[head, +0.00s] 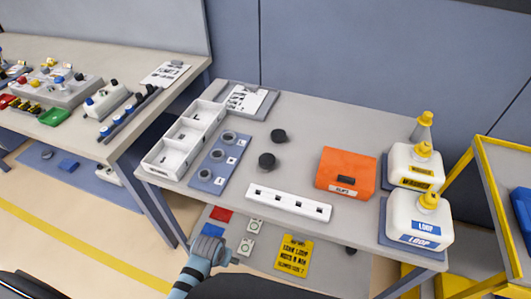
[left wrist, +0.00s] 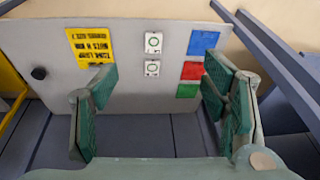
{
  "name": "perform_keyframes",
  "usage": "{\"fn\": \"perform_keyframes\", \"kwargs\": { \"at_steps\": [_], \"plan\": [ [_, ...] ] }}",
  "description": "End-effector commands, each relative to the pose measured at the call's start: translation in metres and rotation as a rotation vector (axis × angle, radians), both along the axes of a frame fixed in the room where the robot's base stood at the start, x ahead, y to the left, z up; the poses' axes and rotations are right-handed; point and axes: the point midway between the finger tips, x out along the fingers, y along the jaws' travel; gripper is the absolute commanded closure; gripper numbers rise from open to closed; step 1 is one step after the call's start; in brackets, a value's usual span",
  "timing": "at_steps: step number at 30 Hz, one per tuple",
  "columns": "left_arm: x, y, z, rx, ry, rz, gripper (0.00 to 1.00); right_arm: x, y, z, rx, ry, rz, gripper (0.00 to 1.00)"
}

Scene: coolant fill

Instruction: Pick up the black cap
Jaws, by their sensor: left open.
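Two round black caps stand on the grey table in the head view, one farther back (head: 278,135) and one a little nearer (head: 266,160). A third small dark round piece (head: 350,250) shows low beyond the table's front edge. A black knob-like piece (left wrist: 38,73) lies at the left of the grey board in the left wrist view, apart from my fingers. My left gripper (left wrist: 158,85) is open, with nothing between its green pads. It faces the lower board with the colored squares. My right gripper is not in view.
The table carries a white compartment tray (head: 184,142), a blue plate with rings (head: 219,160), a white slotted strip (head: 288,203), an orange box (head: 345,172) and two white jugs (head: 413,165). Below are a yellow sign (head: 294,255) and white switches. The table middle is fairly clear.

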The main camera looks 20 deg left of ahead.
Motion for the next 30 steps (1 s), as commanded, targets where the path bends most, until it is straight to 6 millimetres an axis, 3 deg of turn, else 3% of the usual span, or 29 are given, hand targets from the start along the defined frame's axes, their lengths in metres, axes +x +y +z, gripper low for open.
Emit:
{"fn": "perform_keyframes", "kwargs": {
  "at_steps": [1,3,6,9,11,14,18,24,26,30],
  "plan": [
    [0.019,-0.002,0.041,0.0,-0.027,0.011,0.32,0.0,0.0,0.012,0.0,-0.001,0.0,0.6],
    [0.038,-0.005,0.088,-0.002,-0.049,0.031,0.32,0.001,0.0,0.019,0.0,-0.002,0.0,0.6],
    [0.053,-0.007,0.151,-0.007,-0.081,0.059,0.32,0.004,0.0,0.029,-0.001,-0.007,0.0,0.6],
    [0.059,-0.01,0.202,-0.018,-0.104,0.088,0.32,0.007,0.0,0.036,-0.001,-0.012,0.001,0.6],
    [0.081,-0.017,0.205,-0.027,-0.104,0.096,0.32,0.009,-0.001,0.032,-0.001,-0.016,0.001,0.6],
    [0.115,-0.03,0.226,-0.041,-0.111,0.106,0.32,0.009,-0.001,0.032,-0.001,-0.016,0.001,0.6],
    [0.164,-0.053,0.27,-0.057,-0.125,0.112,0.32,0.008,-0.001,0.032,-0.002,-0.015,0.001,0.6],
    [0.206,-0.079,0.326,-0.061,-0.135,0.105,0.32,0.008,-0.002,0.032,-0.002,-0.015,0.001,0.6],
    [0.212,-0.082,0.327,-0.06,-0.135,0.104,0.32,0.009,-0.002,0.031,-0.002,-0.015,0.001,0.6],
    [0.225,-0.08,0.295,-0.058,-0.133,0.104,0.32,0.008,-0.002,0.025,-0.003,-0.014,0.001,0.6]
  ]
}}
